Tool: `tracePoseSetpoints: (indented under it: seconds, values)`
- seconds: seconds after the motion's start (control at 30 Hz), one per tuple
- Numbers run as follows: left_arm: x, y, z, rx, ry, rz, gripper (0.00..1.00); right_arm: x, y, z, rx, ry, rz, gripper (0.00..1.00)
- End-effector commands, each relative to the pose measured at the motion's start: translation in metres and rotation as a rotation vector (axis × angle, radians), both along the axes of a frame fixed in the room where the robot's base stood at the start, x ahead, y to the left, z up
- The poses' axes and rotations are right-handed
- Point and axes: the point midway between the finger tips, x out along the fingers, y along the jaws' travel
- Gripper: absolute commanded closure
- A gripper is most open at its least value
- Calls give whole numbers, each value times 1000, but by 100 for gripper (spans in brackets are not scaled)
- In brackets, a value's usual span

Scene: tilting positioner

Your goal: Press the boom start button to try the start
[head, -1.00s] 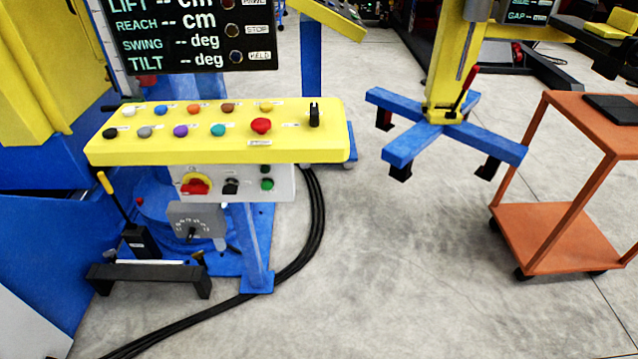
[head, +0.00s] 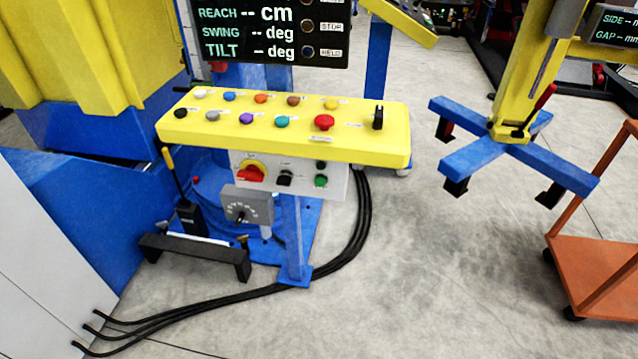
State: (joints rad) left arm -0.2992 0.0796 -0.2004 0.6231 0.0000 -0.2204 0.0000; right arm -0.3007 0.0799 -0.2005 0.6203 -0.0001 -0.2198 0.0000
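A yellow control desk (head: 290,140) stands in the middle of the head view, with two rows of coloured buttons and a larger red mushroom button (head: 324,122). A black lever switch (head: 378,118) stands at its right end. Below it a grey box (head: 300,182) carries a red and yellow rotary switch (head: 252,172), a black selector (head: 285,177), a green button (head: 321,181) and a dark button (head: 321,165) above that. The labels are too small to read, so I cannot tell which is the boom start button. Neither gripper is in view.
A display (head: 270,32) above the desk shows dashes. A blue-footed yellow stand (head: 510,140) and an orange cart (head: 595,265) are on the right. Black cables (head: 200,305) cross the floor. A grey cabinet (head: 50,260) is at the left. Open concrete lies at front right.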

Motion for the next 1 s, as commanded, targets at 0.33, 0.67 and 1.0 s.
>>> tracePoseSetpoints:
  seconds: [0.33,0.67,1.0]
  values:
    - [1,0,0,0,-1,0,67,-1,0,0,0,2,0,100]
    - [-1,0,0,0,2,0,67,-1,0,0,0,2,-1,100]
    - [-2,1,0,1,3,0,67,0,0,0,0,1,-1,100]
